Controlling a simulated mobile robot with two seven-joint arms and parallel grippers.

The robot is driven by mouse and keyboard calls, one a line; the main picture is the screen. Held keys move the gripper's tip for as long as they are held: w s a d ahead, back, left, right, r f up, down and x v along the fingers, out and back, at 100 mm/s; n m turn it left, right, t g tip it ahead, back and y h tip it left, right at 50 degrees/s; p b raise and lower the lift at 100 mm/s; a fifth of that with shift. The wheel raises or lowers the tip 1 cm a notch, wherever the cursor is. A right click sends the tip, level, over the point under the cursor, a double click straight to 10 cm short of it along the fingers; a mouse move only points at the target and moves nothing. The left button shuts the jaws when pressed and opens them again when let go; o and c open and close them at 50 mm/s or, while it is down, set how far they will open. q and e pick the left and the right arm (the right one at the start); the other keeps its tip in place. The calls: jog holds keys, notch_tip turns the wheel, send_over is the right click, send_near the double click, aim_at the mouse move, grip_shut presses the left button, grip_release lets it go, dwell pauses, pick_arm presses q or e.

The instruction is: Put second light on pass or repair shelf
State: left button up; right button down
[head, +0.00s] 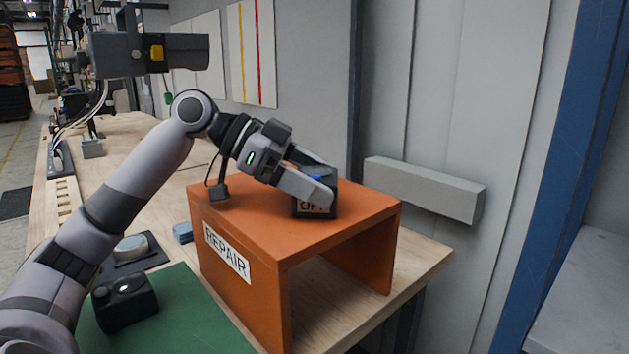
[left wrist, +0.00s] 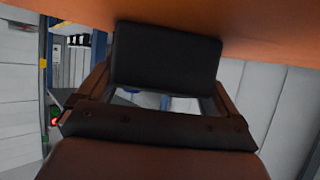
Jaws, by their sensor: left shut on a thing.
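My left gripper (head: 322,188) is shut on a small dark light (head: 314,209) with a blue top and a partly readable label that seems to start "OF". The light is at the top of the orange shelf (head: 265,225), which is marked REPAIR on its side. It looks to rest on or sit just above the shelf top; I cannot tell which. In the left wrist view the dark light (left wrist: 166,57) is between the two fingers, against the orange surface (left wrist: 270,35). Another black light (head: 124,300) is on the green mat (head: 190,320). My right gripper is not in view.
A dark pad with a round pale button (head: 131,247) and a small blue block (head: 182,232) lie on the wooden bench (head: 120,150) left of the shelf. A grey wall with a jutting ledge (head: 425,188) stands behind. The front right of the shelf top is clear.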

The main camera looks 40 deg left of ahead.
pick_arm(q)
jog(key=o, duration=1)
jog(key=shift+o, duration=0.2)
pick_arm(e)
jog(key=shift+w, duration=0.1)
pick_arm(q)
jog(key=shift+s+a+r, duration=0.1)
jog(key=shift+s+a, duration=0.05)
jog(key=shift+a, duration=0.05)
jog(key=b+v, duration=0.2)
jog(key=v, duration=0.9)
jog(key=shift+s, duration=0.25)
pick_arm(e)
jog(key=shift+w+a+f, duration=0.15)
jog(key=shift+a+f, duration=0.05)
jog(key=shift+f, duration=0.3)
pick_arm(q)
jog(key=shift+r, duration=0.1)
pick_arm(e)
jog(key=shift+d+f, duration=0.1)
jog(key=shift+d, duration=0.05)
